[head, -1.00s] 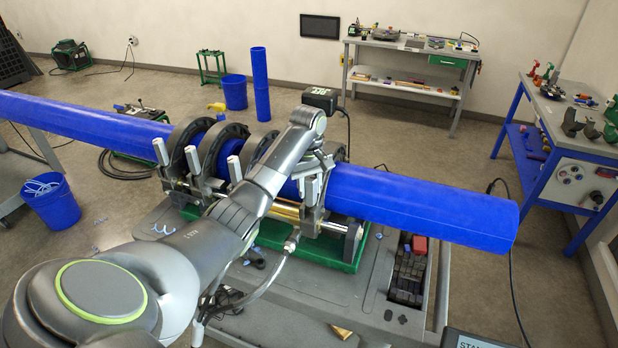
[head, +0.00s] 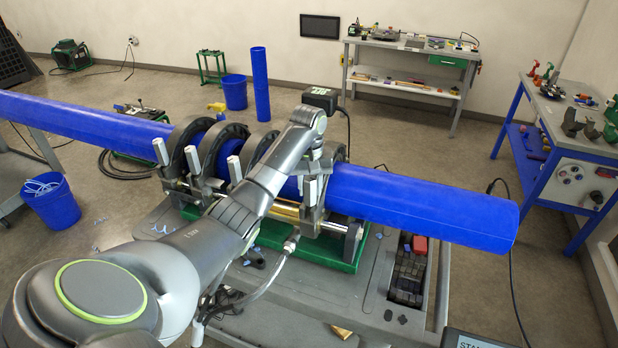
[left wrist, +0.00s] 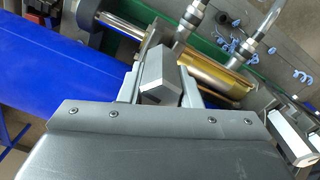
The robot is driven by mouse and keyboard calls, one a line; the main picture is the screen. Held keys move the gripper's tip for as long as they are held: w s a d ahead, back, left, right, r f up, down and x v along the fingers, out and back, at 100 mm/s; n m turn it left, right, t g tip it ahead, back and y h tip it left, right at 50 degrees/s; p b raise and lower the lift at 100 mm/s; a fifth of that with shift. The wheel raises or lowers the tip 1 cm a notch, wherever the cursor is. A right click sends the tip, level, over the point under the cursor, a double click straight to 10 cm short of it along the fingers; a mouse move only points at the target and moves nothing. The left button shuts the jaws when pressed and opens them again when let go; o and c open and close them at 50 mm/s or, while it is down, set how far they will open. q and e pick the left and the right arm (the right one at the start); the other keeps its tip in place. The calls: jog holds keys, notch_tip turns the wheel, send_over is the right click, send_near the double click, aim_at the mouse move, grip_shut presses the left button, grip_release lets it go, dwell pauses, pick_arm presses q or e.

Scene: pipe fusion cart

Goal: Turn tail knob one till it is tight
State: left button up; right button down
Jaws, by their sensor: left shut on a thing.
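A long blue pipe (head: 420,203) lies through the ring clamps of the fusion machine. My left gripper (head: 311,188) comes down from above at the rightmost clamp, on the near side of the pipe. In the left wrist view a grey, angular knob (left wrist: 166,74) sits between the fingertips of the gripper (left wrist: 160,88), which is shut on it. In the head view the hand and fingers mostly hide this knob. My right gripper is not in view.
Other clamp knobs (head: 160,151) stand upright along the machine to the left; one shows in the left wrist view (left wrist: 294,131). A hydraulic hose (head: 272,270) runs close under my left arm. Blue shavings lie on the cart.

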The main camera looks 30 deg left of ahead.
pick_arm(q)
jog(key=shift+w+d+r+m, duration=0.15)
jog(key=shift+w+d+m, duration=0.1)
jog(key=shift+m, duration=0.65)
jog(key=m, duration=0.2)
jog(key=shift+d+m, duration=0.1)
jog(key=shift+m, duration=0.3)
jog(key=shift+m, duration=1.6)
jog(key=shift+s, duration=0.1)
